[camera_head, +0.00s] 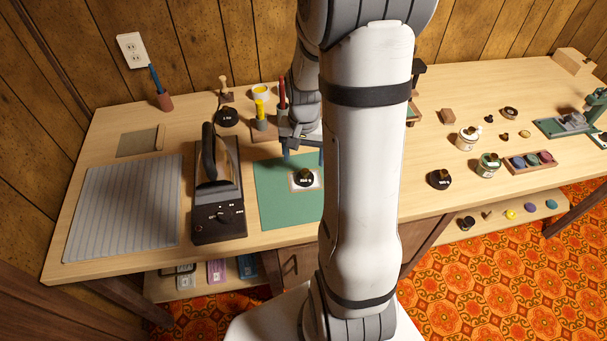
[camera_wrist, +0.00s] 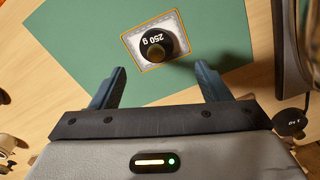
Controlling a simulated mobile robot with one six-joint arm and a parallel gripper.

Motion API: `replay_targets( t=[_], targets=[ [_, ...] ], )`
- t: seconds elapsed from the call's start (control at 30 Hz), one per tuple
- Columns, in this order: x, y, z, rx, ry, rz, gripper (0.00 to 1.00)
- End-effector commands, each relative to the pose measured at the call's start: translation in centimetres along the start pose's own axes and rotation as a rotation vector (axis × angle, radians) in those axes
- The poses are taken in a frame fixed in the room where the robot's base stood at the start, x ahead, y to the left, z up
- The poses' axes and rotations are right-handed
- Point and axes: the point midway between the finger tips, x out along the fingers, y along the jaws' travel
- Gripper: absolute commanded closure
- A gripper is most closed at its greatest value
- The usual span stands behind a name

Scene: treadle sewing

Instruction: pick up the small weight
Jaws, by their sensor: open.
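A small black weight (camera_head: 305,177) with a knob on top stands on a white, gold-edged patch on the green mat (camera_head: 270,200). My gripper (camera_head: 304,158) is open and empty above the mat, behind the weight in the head view. Its two blue fingers also show apart in the wrist view (camera_wrist: 160,76). Nothing touches the weight. My arm covers the right part of the mat in the head view.
An upright iron-like tool on a black base (camera_head: 219,217) stands left of the mat. Larger black weights stand at the back left (camera_head: 226,118) and right of my arm (camera_head: 440,179). A red holder (camera_head: 281,97) and a yellow-topped item (camera_head: 261,120) stand close behind my gripper.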

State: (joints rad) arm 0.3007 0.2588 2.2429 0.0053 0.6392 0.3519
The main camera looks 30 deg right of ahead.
Motion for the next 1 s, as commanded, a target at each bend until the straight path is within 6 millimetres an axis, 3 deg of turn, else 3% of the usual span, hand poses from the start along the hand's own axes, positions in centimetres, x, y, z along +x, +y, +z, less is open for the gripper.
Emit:
replay_targets(
  t=[0.4,0.7,1.0],
  targets=[
    [5.5,0.7,0.6,0.01,-0.002,0.001,0.3],
    [5.9,0.7,0.5,0.01,0.001,0.0,0.3],
    [5.9,0.7,0.5,0.011,0.001,0.0,0.55]
  ],
)
